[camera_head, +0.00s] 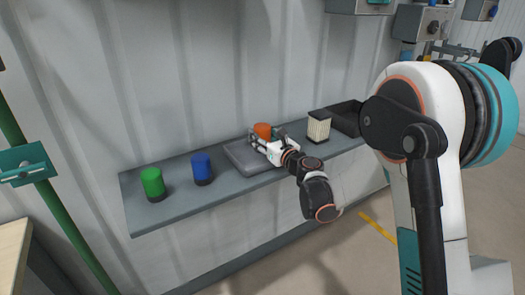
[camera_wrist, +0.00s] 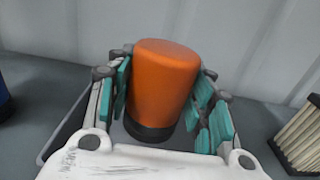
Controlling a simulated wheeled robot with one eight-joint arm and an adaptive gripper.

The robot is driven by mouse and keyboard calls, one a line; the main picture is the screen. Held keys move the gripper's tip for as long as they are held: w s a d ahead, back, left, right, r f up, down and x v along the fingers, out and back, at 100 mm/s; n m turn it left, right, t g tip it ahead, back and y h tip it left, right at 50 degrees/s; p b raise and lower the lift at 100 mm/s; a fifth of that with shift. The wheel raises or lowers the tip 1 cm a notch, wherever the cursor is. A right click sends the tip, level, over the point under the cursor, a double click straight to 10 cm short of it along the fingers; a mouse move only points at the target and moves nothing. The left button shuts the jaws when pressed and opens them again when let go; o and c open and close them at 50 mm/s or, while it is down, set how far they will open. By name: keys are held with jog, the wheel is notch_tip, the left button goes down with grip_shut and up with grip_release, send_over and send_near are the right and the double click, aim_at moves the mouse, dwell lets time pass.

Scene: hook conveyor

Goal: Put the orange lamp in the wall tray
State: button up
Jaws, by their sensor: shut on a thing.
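The orange lamp (camera_wrist: 163,85) has a rounded cylindrical cap and a dark base, and stands roughly upright between my fingers. In the head view the lamp (camera_head: 263,130) shows above my gripper (camera_head: 268,142). My gripper, also in the wrist view (camera_wrist: 164,92), is shut on the lamp with teal pads at both sides. The grey tray (camera_head: 240,157) lies on the wall shelf, under and left of the lamp. Its rim (camera_wrist: 52,143) shows in the wrist view. The lamp is over or inside the tray; I cannot tell whether its base touches the tray floor.
The wall shelf (camera_head: 160,216) also holds a green lamp (camera_head: 153,182) and a blue lamp (camera_head: 202,167) at left. A pleated filter (camera_head: 318,127) and a dark bin (camera_head: 346,116) stand to the right. The corrugated wall (camera_head: 190,70) is close behind.

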jog(key=shift+f+b, duration=0.75)
jog(key=shift+f, duration=1.4)
jog(key=shift+f, duration=0.2)
jog(key=o, duration=1.1)
jog(key=shift+r, duration=0.1)
jog(key=shift+r, duration=0.1)
